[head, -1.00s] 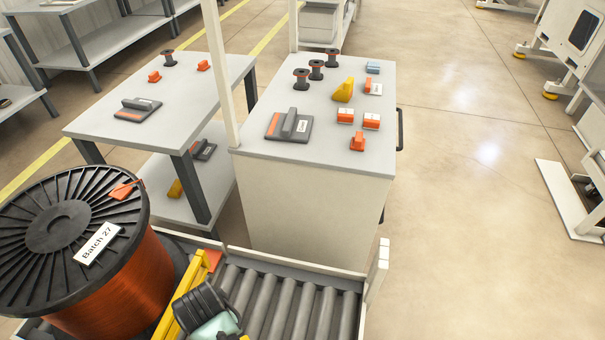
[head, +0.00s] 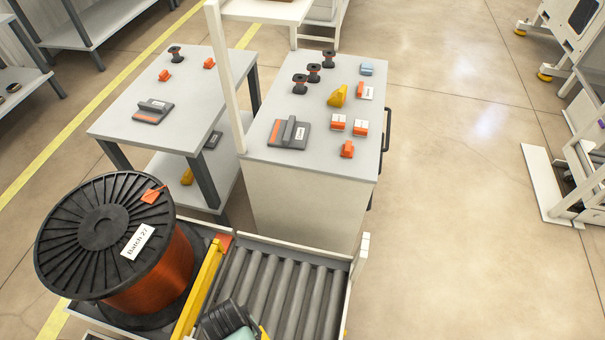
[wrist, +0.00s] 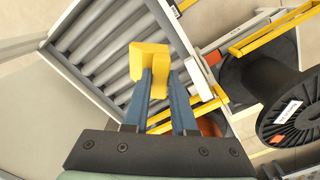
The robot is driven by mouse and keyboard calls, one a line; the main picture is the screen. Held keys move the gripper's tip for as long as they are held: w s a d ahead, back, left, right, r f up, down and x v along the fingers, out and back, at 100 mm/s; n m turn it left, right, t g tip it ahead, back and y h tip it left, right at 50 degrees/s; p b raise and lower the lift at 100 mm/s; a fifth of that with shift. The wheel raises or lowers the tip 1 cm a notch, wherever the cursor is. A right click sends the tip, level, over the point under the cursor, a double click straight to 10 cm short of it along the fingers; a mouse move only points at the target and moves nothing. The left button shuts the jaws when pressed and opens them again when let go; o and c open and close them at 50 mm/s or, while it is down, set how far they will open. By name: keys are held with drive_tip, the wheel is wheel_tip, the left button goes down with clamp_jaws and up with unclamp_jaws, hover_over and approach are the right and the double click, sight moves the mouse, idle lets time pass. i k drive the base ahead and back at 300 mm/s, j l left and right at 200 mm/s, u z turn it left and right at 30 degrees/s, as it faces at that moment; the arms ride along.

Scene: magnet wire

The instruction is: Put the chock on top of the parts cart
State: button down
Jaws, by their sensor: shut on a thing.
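In the wrist view a yellow chock (wrist: 148,57) is held at the tips of the blue fingers of my gripper (wrist: 158,86), which is shut on it. It is in front of the roller conveyor in that view. In the head view only part of my arm's end shows at the bottom edge, and the held chock cannot be made out clearly. The white parts cart (head: 300,200) with a grey top and a dark side handle stands beyond the conveyor, apart from my gripper. Another yellow chock (head: 338,96) sits on its top.
The cart top also carries a grey-and-orange plate (head: 289,134), dark spools (head: 299,85) and small orange blocks (head: 347,149). A white post (head: 226,80) rises at its left side. A large copper wire spool (head: 160,272) stands left of the roller conveyor (head: 280,285). A grey table (head: 150,85) is left of the cart.

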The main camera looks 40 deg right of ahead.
sight(342, 81)
drive_tip(key=k+l+u, duration=0.15)
drive_tip(key=l+u, duration=0.25)
drive_tip(key=k+l+u, duration=0.15)
drive_tip(key=u, duration=0.25)
drive_tip(key=k+l+u, duration=0.2)
drive_tip(key=u, duration=0.2)
drive_tip(key=k+l+u, duration=0.1)
drive_tip(key=u, duration=0.4)
drive_tip(key=k+l+u, duration=0.15)
drive_tip(key=u, duration=0.3)
drive_tip(key=k+l+u, duration=0.1)
drive_tip(key=u, duration=0.4)
drive_tip(key=k+l+u, duration=0.2)
drive_tip(key=u, duration=0.25)
drive_tip(key=k+u, duration=0.25)
drive_tip(key=u, duration=0.25)
drive_tip(key=k+u, duration=0.3)
drive_tip(key=u, duration=0.15)
drive_tip(key=k+l+z, duration=0.2)
drive_tip(key=k, duration=0.2)
drive_tip(key=k+l+z, duration=0.2)
drive_tip(key=k, duration=0.2)
drive_tip(key=k+l+z, duration=0.2)
drive_tip(key=k, duration=0.2)
drive_tip(key=k+l+z, duration=0.15)
drive_tip(key=z, duration=0.35)
drive_tip(key=k+l+z, duration=0.55)
drive_tip(key=z, duration=0.4)
drive_tip(key=l, duration=0.1)
